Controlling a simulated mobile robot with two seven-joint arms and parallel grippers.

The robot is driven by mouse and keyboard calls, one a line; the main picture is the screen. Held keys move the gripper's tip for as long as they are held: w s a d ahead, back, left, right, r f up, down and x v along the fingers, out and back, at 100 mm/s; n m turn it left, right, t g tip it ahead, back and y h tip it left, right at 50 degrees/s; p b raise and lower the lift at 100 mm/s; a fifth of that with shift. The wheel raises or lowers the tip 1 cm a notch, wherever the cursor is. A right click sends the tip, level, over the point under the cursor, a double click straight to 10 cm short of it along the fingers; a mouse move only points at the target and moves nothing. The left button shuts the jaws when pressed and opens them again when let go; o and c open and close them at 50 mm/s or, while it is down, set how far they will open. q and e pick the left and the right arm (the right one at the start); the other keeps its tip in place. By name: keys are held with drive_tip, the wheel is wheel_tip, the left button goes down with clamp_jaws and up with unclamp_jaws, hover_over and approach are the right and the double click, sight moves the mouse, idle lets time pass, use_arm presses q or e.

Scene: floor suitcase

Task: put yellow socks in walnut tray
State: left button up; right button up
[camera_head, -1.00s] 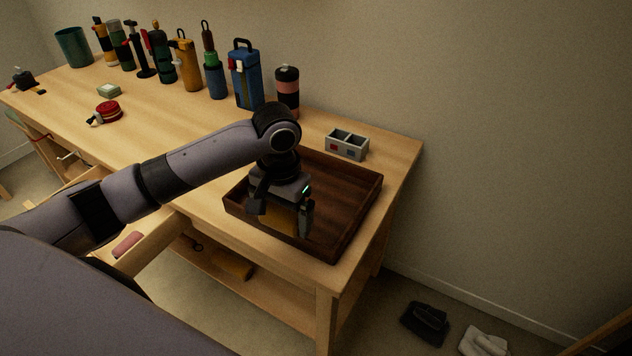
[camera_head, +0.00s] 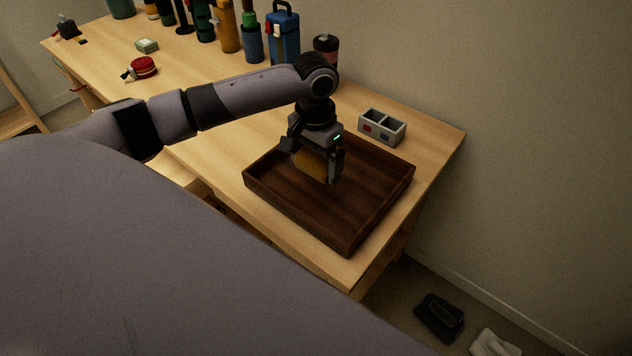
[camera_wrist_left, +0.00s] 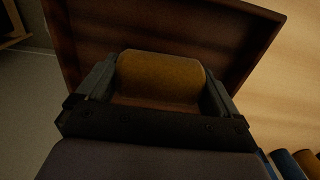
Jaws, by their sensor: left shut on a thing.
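The yellow socks (camera_head: 311,163) are a rolled mustard-yellow bundle between the fingers of my left gripper (camera_head: 318,166). They also show in the left wrist view (camera_wrist_left: 160,76), with one finger pressed against each end. The walnut tray (camera_head: 379,213) is a dark brown, shallow open box on the workbench. My left gripper points down over the tray's inside and is shut on the socks. The tray floor shows beneath the socks in the wrist view (camera_wrist_left: 228,32). I cannot tell whether the socks touch it. My right gripper is not in view.
A grey two-compartment holder (camera_head: 382,127) stands behind the tray on the wooden workbench (camera_head: 225,132). A red round thing (camera_head: 144,67) lies at left. Dark (camera_head: 440,314) and white (camera_head: 494,343) items lie on the floor.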

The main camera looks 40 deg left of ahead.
sight(315, 157)
use_arm(q)
drive_tip(key=shift+f, duration=3.4)
drive_tip(key=shift+f, duration=0.15)
drive_tip(key=o, duration=0.7)
drive_tip(key=shift+c, duration=0.2)
wheel_tip(315, 157, up, 12)
drive_tip(key=shift+r, duration=0.2)
drive_tip(key=shift+f, duration=0.1)
